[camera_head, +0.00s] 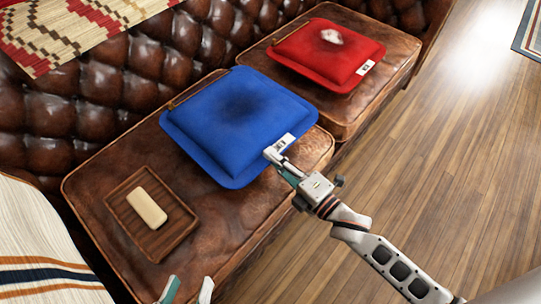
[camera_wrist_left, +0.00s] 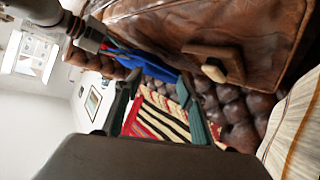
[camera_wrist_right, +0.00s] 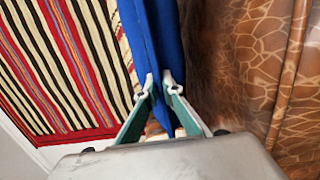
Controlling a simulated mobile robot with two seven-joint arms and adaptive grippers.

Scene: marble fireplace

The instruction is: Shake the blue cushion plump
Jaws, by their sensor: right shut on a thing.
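The blue cushion (camera_head: 235,110) lies on the brown leather sofa seat, with a dark patch in its middle and a white tag (camera_head: 285,146) at its near right edge. My right gripper (camera_head: 276,160) is shut on this edge beside the tag. In the right wrist view, the fingers (camera_wrist_right: 161,88) pinch the blue cushion edge (camera_wrist_right: 152,40) between them. My left gripper (camera_head: 188,289) is at the bottom of the head view, fingers apart and empty, away from the cushion. In the left wrist view the blue cushion (camera_wrist_left: 150,63) shows partly.
A wooden tray (camera_head: 175,240) holding a cream block (camera_head: 147,207) lies on the seat, left of the cushion. A red cushion (camera_head: 315,60) with a white patch lies on the neighbouring seat. The sofa back (camera_head: 120,85) rises behind. Wooden floor (camera_head: 440,150) is clear at the right.

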